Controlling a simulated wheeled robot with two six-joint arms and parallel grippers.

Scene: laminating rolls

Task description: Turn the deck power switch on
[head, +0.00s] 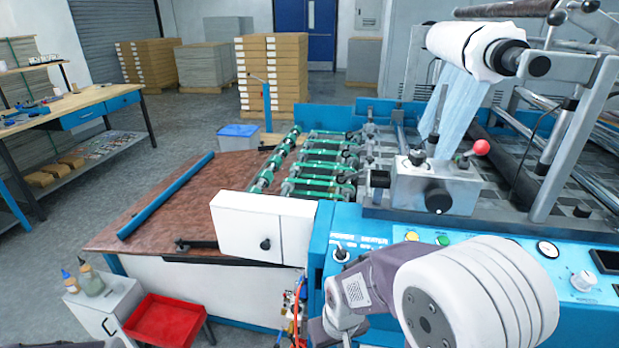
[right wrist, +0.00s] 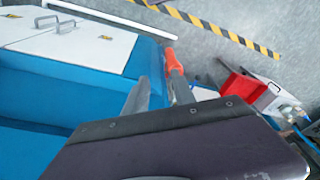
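On the blue control panel of the laminating machine (head: 470,257), a small dark toggle-like switch (head: 341,253) sits at the left end. I cannot read its label or tell its position. My right arm reaches across the panel's front, and my right gripper points down below the panel edge; its fingers are mostly hidden in the head view. In the right wrist view, my right gripper (right wrist: 160,92) has its two grey fingers apart. My left gripper is not in view.
Yellow (head: 412,236) and green (head: 442,240) buttons and a white knob (head: 584,281) are on the panel. A white box (head: 265,220) juts out left of it. A red tray (head: 165,320) and white cabinet (head: 105,300) stand at lower left.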

